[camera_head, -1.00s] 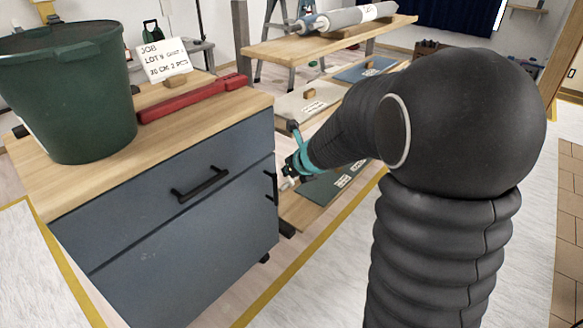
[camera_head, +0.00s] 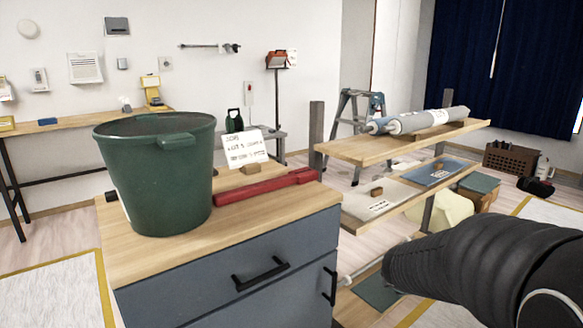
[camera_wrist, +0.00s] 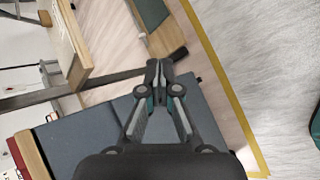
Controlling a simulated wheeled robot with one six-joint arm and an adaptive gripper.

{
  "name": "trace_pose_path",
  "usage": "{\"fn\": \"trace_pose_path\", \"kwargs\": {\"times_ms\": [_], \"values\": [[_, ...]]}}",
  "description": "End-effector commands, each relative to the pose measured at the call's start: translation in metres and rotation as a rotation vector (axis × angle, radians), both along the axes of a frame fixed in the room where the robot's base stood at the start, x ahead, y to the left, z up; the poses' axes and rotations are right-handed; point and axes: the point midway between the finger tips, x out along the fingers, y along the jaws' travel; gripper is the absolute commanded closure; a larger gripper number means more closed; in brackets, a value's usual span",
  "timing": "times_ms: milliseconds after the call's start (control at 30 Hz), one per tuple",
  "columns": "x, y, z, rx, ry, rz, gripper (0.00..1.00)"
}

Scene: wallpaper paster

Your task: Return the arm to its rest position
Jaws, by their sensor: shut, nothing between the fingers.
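My gripper (camera_wrist: 158,75) shows in the wrist view with its two fingers together and nothing between them. It is above or beside the blue-grey cabinet (camera_wrist: 85,135); the exact gap cannot be told. In the head view my black arm reaches in from the lower right corner, and the gripper itself is hidden there. The arm is right of the cabinet (camera_head: 215,292) and in front of the shelf unit (camera_head: 345,207).
A green bucket (camera_head: 155,190), a red long tool (camera_head: 265,187) and a job card (camera_head: 246,148) stand on the cabinet. Wallpaper rolls (camera_head: 430,120) lie on the upper shelf. A stepladder (camera_head: 350,115) stands behind. Pale floor sheeting (camera_wrist: 250,60) lies clear beside the cabinet.

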Motion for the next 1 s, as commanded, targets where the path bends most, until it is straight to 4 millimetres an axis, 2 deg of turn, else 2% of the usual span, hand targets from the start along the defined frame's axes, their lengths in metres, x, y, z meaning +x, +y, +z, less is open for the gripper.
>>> {"fn": "trace_pose_path", "kwargs": {"times_ms": [133,267,400,600,733,1000], "values": [[-0.056,-0.006,0.010,0.232,-0.060,-0.412,1.00],[-0.109,0.005,0.013,0.440,-0.093,-0.739,1.00],[-0.166,0.032,0.017,0.668,-0.096,-1.050,1.00],[-0.226,0.083,0.029,0.946,-0.051,-1.286,1.00],[-0.246,0.105,0.043,1.070,-0.050,-1.284,1.00],[-0.259,0.112,0.067,1.143,-0.118,-1.209,1.00]]}}
